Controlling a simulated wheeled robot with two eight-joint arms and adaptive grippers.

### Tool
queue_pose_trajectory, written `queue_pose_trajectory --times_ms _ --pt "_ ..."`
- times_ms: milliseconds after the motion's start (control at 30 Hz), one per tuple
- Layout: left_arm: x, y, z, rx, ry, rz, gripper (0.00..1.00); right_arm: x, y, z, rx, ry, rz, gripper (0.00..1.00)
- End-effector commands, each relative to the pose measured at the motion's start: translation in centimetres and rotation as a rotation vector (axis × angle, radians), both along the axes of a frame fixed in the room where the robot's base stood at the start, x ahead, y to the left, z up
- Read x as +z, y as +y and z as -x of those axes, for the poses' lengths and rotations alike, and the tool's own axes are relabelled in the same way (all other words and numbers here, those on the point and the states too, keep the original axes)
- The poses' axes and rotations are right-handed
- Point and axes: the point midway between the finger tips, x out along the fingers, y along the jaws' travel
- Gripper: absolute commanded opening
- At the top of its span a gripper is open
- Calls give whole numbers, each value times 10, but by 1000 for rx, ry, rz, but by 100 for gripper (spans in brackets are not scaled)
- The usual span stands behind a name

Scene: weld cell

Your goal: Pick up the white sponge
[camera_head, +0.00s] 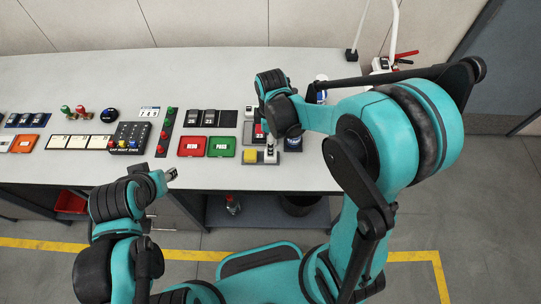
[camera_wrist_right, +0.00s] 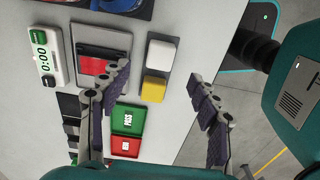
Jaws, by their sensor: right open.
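The white sponge (camera_wrist_right: 159,54) lies on the bench in the right wrist view, right beside a yellow block (camera_wrist_right: 154,89). In the head view the white sponge (camera_head: 271,158) is partly covered by my right gripper, to the right of the yellow block (camera_head: 250,156). My right gripper (camera_wrist_right: 161,74) is open and empty; its two fingers stand apart on either side of the sponge and block in the picture, and I cannot tell the height gap. My left gripper (camera_head: 168,177) is at the bench's front edge, away from the sponge; its jaws are too small to read.
The grey bench (camera_head: 215,68) holds green (camera_head: 222,147) and red (camera_head: 193,146) trays left of the yellow block. A timer (camera_wrist_right: 44,55) and a red item in a holder (camera_wrist_right: 93,65) lie near the sponge. A button box (camera_head: 129,137) stands farther left. The bench's back is clear.

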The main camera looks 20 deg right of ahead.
Motion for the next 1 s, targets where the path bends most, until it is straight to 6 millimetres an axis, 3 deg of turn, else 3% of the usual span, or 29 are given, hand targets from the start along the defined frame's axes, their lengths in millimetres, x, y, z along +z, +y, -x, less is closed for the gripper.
queue_pose_trajectory --times_ms 533,867,1000 --pt "-26 0 0 0 0 0 40 -72 2 0 11 5 1 62" --pt "-27 0 0 0 0 0 40 -79 2 0 10 5 1 62" --pt "-27 0 0 0 0 0 40 -79 2 0 10 5 1 30"
